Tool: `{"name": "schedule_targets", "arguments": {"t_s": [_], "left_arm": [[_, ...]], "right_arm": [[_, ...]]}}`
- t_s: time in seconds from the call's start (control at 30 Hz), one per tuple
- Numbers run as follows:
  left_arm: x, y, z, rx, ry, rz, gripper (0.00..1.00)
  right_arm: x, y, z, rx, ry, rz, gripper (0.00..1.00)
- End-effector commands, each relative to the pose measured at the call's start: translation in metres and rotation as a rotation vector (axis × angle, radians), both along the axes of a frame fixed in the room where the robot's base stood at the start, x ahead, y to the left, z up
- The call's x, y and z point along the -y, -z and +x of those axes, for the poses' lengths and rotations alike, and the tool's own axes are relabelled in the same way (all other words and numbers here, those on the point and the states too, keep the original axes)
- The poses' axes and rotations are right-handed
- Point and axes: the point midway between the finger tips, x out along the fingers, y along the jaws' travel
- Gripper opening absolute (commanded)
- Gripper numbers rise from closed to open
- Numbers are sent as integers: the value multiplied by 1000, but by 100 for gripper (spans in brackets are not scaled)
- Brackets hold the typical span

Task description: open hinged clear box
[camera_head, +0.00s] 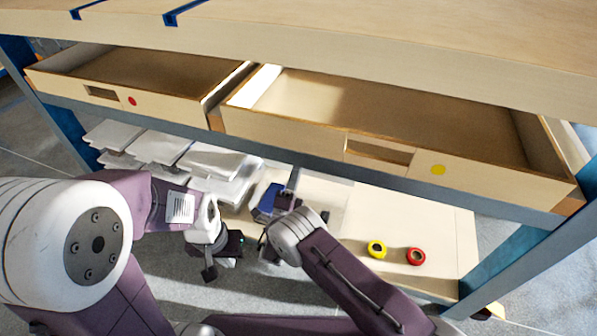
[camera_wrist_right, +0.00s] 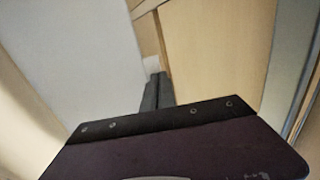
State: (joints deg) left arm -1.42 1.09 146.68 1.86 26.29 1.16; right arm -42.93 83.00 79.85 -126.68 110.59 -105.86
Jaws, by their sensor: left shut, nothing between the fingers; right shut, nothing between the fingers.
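Several clear or whitish flat items (camera_head: 225,163) lie stacked at the left of the lower shelf. I cannot tell for sure which of them, if any, is the hinged clear box, and no open lid shows. A blue item (camera_head: 266,197) lies to their right, partly hidden by my right wrist. My left gripper (camera_head: 209,272) is shut and empty, in front of the shelf's near edge. My right gripper is shut and empty in the right wrist view (camera_wrist_right: 156,88), close to pale wooden and grey surfaces. In the head view its fingertips are hard to make out.
Above the shelf, two wooden drawers stand open, a left one with a red dot (camera_head: 150,98) and a right one with a yellow dot (camera_head: 300,128). Both look empty.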

Motion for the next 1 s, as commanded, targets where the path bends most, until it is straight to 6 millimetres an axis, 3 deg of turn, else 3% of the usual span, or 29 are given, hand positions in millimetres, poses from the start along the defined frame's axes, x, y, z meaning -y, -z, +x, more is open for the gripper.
{"name": "schedule_targets", "arguments": {"t_s": [0.23,0.53,0.7,1.0], "left_arm": [[0,-6,0,0,0,0,0],[0,-69,0,0,0,0,0],[0,-62,0,0,0,0,0],[0,-62,0,0,0,0,0]], "right_arm": [[0,-5,1,-11,0,4,0],[9,-30,26,-223,2,70,0],[14,-28,43,-232,1,72,0],[14,-28,45,-231,0,72,0]]}}
